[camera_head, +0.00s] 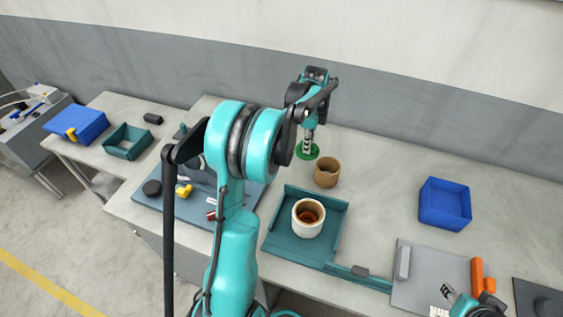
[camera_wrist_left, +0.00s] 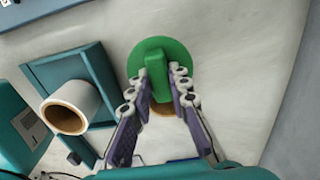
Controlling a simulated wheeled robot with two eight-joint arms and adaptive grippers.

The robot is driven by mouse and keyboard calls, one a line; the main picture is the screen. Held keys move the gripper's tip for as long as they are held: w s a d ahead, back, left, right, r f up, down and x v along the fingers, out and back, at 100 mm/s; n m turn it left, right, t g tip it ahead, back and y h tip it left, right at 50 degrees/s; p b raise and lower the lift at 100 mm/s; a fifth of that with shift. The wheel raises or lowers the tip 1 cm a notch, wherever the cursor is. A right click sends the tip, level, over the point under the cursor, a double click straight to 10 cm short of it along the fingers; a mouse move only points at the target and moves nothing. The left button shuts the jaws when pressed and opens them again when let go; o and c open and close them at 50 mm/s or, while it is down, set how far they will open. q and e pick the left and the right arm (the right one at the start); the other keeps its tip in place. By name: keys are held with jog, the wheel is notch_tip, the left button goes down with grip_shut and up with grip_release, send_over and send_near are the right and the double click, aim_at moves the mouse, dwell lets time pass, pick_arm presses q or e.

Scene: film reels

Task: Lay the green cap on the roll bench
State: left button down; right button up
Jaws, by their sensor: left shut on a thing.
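The green cap (camera_head: 308,153) is a round disc with an upright grip tab; it also shows in the left wrist view (camera_wrist_left: 146,50). My left gripper (camera_head: 308,136) is shut on the tab, with the disc below the fingertips (camera_wrist_left: 164,88). The cap is over the rear part of the grey bench (camera_head: 385,165), beside a brown roll (camera_head: 327,173); I cannot tell whether it touches the bench top. The brown roll is mostly hidden behind the fingers in the wrist view. My right gripper (camera_head: 447,292) shows only partly at the lower right edge.
A white roll with a brown core (camera_head: 308,229) stands in a teal tray (camera_head: 277,245). A blue bin (camera_head: 445,204) is to the right, near a grey plate (camera_head: 430,270) and an orange item (camera_head: 478,275). Bench surface between the brown roll and blue bin is clear.

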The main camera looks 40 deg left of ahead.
pick_arm(q)
jog(key=s+a+f, duration=0.1)
jog(key=a+f, duration=0.1)
jog(key=a, duration=0.1)
jog(key=s+a+f+b, duration=0.1)
jog(key=a+f, duration=0.1)
jog(key=a, duration=0.1)
jog(key=s+a+f+b, duration=0.1)
jog(key=s+a+f, duration=0.1)
jog(key=a, duration=0.1)
notch_tip(320, 180, down, 4)
jog(key=shift+f+b, duration=0.1)
jog(key=shift+b, duration=1)
jog(key=shift+s, duration=0.1)
jog(key=shift+f, duration=0.1)
jog(key=c, duration=1.4)
grip_release()
jog(key=shift+c, duration=0.2)
